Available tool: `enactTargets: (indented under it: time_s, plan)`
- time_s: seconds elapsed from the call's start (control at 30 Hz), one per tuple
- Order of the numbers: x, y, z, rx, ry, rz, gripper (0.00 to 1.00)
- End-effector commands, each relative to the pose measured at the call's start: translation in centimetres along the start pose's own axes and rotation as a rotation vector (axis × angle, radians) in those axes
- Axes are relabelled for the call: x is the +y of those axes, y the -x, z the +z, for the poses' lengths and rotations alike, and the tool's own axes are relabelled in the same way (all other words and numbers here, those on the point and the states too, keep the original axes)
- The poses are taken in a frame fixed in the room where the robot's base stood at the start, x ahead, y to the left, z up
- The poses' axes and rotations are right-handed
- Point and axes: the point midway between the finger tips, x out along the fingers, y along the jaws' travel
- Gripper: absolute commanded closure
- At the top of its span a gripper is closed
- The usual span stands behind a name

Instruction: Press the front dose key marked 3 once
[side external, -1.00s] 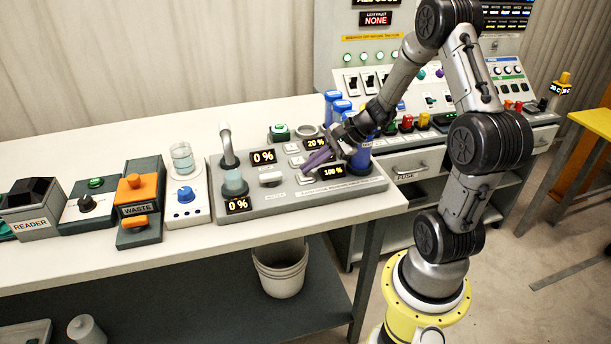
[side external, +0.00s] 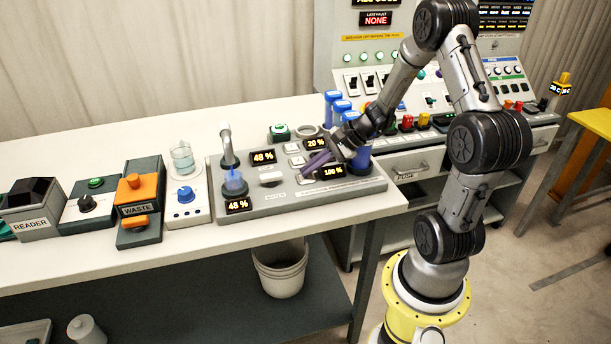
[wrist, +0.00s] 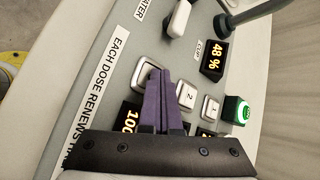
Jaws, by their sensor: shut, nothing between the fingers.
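My gripper (wrist: 158,80) is shut, its purple fingers together and empty. In the side view my gripper (side external: 305,171) points down at the front of the grey dosing panel (side external: 290,196). In the wrist view the fingertips lie over the front key (wrist: 142,72), covering its face and any number. Its pale frame shows beside them; I cannot tell whether they touch or press it. Keys marked 2 (wrist: 187,95) and 1 (wrist: 211,108) are farther along the row and uncovered. The cup (side external: 234,182) under the spout holds blue liquid.
A second display (side external: 263,157) also reads 48 %; others read 20 % (side external: 315,143) and 100 % (side external: 334,171). A white lever (wrist: 178,19) and green-lit button (wrist: 238,110) flank the keys. Blue-capped bottles (side external: 333,99) stand behind my gripper.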

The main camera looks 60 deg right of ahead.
Motion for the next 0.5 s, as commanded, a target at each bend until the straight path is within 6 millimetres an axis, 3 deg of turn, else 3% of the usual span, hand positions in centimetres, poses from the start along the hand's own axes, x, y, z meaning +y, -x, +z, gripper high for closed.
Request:
enactTargets:
  time_s: [0.5]
  plan:
    - [-0.25, 0.41, 0.26, 0.002, -0.001, 0.001, 1.0]
